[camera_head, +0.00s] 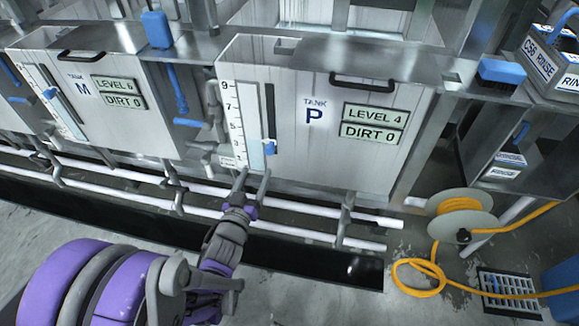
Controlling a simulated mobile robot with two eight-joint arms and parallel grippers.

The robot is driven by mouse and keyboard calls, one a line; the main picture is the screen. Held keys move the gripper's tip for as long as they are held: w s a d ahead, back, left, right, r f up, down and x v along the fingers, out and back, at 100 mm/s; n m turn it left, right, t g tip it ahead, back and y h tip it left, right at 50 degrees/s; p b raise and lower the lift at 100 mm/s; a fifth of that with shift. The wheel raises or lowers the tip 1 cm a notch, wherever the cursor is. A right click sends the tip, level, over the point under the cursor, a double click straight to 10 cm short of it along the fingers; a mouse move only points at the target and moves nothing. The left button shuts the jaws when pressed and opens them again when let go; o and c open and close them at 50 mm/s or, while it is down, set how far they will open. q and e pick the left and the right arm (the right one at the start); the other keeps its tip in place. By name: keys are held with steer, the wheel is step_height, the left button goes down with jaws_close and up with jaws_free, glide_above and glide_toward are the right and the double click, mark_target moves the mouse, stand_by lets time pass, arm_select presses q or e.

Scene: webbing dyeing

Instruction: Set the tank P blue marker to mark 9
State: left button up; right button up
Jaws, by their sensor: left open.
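Tank P (310,160) is a pale steel tank with a "TANK P" label and readouts LEVEL 4 and DIRT 0. A white scale strip (230,120) on its left front edge has 9 at the top. The blue marker (270,147) sits at the lower part of the slot beside the strip, well below mark 9; its exact mark is hard to read. My left gripper (253,178) is open, fingers pointing up, just below the blue marker and apart from it. My right gripper is not in view.
Tank M (110,105), with its own scale and blue marker (50,93), stands to the left. White pipes (290,206) run along the tank bases. A reel (460,213) with orange hose and a floor drain (507,284) are at the right. Grey floor (300,300) is open in front.

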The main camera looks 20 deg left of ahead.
mark_target(268, 152)
arm_select(q)
steer(key=x, duration=0.3)
steer(key=b+x, duration=0.1)
steer(key=x, duration=0.3)
steer(key=d+x, duration=0.1)
steer(key=x, duration=0.2)
steer(key=shift+w+a+f, duration=0.1)
steer(key=shift+w+a, duration=0.05)
steer(key=shift+w, duration=0.3)
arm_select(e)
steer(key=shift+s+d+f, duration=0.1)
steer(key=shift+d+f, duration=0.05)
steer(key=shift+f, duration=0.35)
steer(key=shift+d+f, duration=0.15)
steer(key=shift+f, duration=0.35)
arm_select(q)
jaws_close()
steer(key=shift+t, duration=0.3)
